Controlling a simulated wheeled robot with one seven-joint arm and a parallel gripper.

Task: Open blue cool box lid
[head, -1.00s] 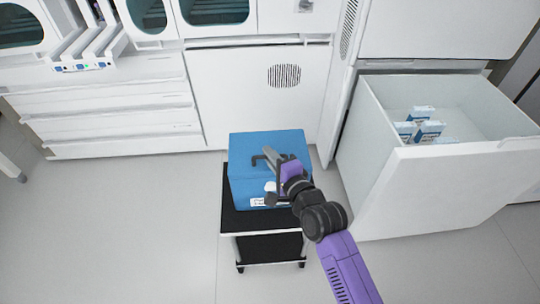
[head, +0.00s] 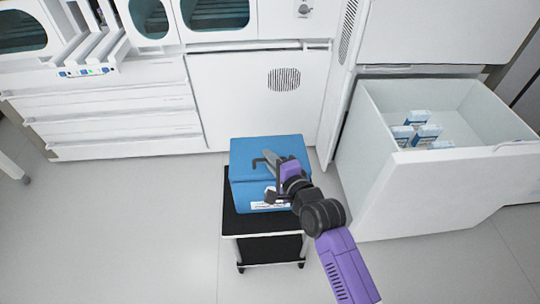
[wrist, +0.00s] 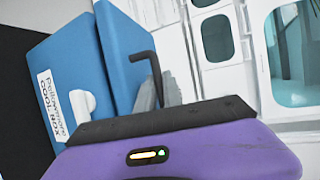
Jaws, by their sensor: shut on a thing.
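The blue cool box (head: 245,185) stands upright on a small black cart. Its blue lid (head: 262,143) looks closed in the head view. A black bent handle (head: 258,161) rises from the lid; it also shows in the wrist view (wrist: 154,66). My gripper (head: 275,163) is over the lid, shut on the handle. In the wrist view its grey fingers (wrist: 160,96) are around the handle's lower part, partly hidden by my gripper body. The wrist view also shows the box's white label (wrist: 50,100) and white latch (wrist: 83,104).
The cart's black top (head: 233,222) shows in front of the box, with a lower shelf beneath. To the right, an open white drawer (head: 440,185) holds several small blue-and-white cartons (head: 424,134). White cabinets (head: 240,100) stand behind. The floor at left is clear.

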